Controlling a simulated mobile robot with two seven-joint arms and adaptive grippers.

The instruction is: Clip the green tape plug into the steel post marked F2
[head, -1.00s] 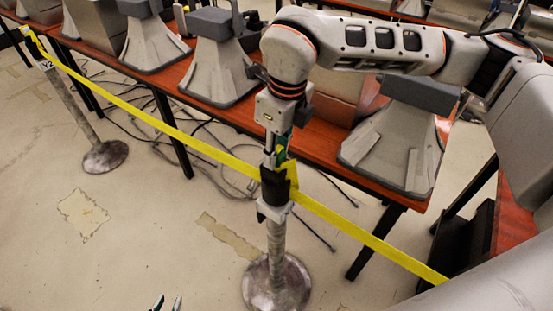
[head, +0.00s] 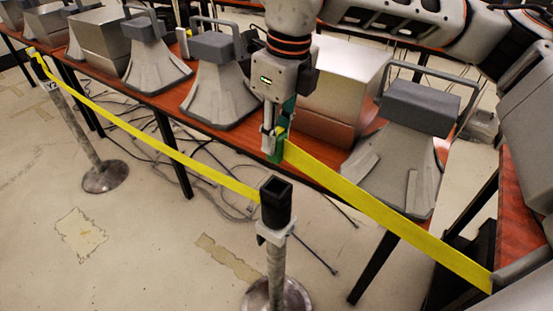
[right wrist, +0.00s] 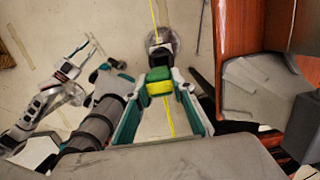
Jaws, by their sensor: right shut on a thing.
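My right gripper (head: 272,140) is shut on the green plug (head: 279,143), held above the near steel post (head: 275,262). Yellow tape (head: 385,213) runs from the plug down to the right. The post's black head (head: 277,205) shows an open square socket on top, apart from the plug. Its pale collar (head: 272,235) carries no mark I can read. In the right wrist view the green and yellow plug (right wrist: 160,83) sits between the fingers. My left gripper (right wrist: 90,47) shows only in that view, at the left, small, its fingers seemingly parted with nothing between.
A second yellow tape (head: 160,146) joins the near post to a far post (head: 80,125), whose tag (head: 52,86) seems to read Y2. Cables lie on the floor (head: 140,240), which is open in front.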

